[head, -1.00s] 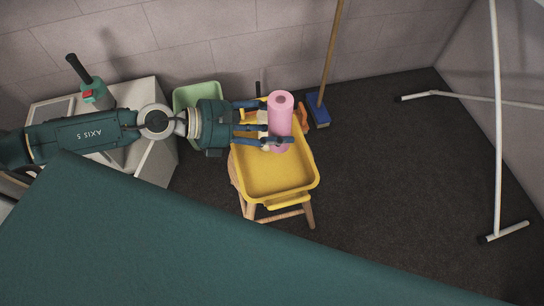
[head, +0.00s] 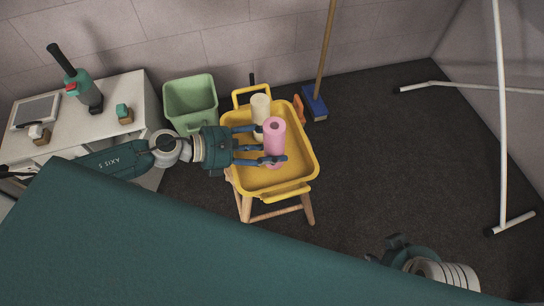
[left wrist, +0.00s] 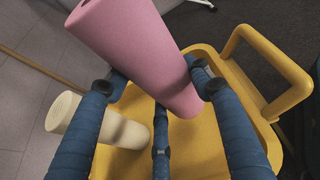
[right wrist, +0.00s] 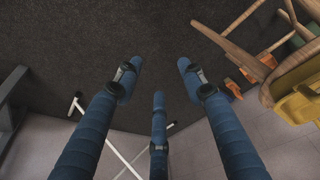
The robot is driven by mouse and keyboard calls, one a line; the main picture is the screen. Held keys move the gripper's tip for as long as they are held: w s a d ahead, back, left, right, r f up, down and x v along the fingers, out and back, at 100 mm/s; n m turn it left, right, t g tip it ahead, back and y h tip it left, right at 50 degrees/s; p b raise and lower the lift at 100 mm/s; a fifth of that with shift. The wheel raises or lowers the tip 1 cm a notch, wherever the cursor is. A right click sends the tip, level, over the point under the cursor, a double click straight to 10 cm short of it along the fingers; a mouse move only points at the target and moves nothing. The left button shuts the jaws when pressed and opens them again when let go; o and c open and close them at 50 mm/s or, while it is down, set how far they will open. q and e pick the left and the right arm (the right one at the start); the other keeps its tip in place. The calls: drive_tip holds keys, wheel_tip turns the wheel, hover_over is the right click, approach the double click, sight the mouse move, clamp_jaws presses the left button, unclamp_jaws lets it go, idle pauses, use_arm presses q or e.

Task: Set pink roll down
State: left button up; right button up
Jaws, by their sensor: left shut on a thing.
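In the left wrist view the pink roll (left wrist: 135,45) lies between the fingers (left wrist: 158,82), above the yellow tray (left wrist: 215,145). Whether its lower end touches the tray floor I cannot tell. My right gripper (head: 392,248) is only partly visible at the lower right of the head view; in the right wrist view its fingers (right wrist: 160,72) are spread and empty.
A green bin (head: 190,100) stands left of the tray, near a white cabinet (head: 140,95). A blue broom (head: 315,103) is behind. Dark floor to the right is open up to a white frame (head: 500,130).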

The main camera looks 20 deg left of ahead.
sight(272, 155)
use_arm(q)
wheel_tip(272, 155, down, 4)
drive_tip(key=shift+f+b, duration=0.25)
drive_tip(key=shift+b, duration=0.6)
drive_tip(key=shift+f, duration=0.3)
use_arm(e)
drive_tip(key=shift+w+a+f+t, duration=0.25)
drive_tip(key=shift+w+f+t, duration=0.15)
drive_tip(key=shift+w+f, duration=0.45)
drive_tip(key=shift+w+r, duration=0.15)
drive_tip(key=shift+w+a+r, duration=0.1)
drive_tip(key=shift+w, duration=0.2)
drive_tip(key=shift+w, duration=0.1)
use_arm(q)
drive_tip(key=shift+f, duration=0.15)
drive_tip(key=o, duration=1.2)
use_arm(e)
drive_tip(key=shift+w+a+r+t, duration=0.15)
drive_tip(key=shift+w+t, duration=0.1)
drive_tip(key=shift+w, duration=0.15)
drive_tip(key=shift+w+a+r+t, duration=0.15)
drive_tip(key=shift+w+t, duration=0.1)
drive_tip(key=shift+w, duration=0.15)
